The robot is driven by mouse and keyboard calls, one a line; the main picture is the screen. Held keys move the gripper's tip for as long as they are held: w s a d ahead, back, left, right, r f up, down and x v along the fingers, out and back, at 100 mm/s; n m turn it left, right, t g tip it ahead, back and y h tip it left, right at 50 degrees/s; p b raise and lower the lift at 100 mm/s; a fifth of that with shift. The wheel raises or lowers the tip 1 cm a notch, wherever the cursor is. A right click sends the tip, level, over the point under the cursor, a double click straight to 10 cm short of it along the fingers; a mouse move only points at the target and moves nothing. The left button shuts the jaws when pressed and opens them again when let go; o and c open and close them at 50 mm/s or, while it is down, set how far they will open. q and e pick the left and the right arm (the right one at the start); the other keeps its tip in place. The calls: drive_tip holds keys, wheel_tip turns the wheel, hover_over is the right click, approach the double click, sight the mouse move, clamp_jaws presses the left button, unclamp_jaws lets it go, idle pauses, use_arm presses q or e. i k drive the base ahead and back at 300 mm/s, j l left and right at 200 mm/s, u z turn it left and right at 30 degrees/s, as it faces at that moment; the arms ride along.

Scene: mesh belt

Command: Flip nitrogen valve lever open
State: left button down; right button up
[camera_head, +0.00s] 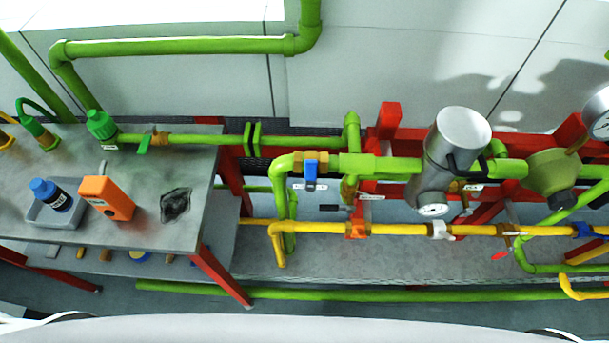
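Several valve levers show in the head view, and their tags are too small to read, so I cannot tell which one is the nitrogen lever. A blue lever (311,176) hangs down from a brass valve (310,160), across the horizontal green pipe. A green lever (143,146) sits on a brass valve (161,138) at the table's back, angled to the pipe. A small red lever (500,256) is below the yellow pipe (397,229) at the right. Neither of my grippers is in view.
A grey table (100,236) at the left bears an orange device (107,198), a tray (43,216) with a dark blue-capped bottle (52,195), and a black patch. A silver cylinder (461,132) with a gauge stands among the pipes. A low green pipe (380,295) runs along the front.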

sight(310, 165)
drive_tip(key=k+j, duration=0.5)
drive_tip(key=j, duration=0.15)
drive_tip(key=k+j, duration=0.45)
drive_tip(key=j, duration=0.2)
drive_tip(key=z, duration=0.05)
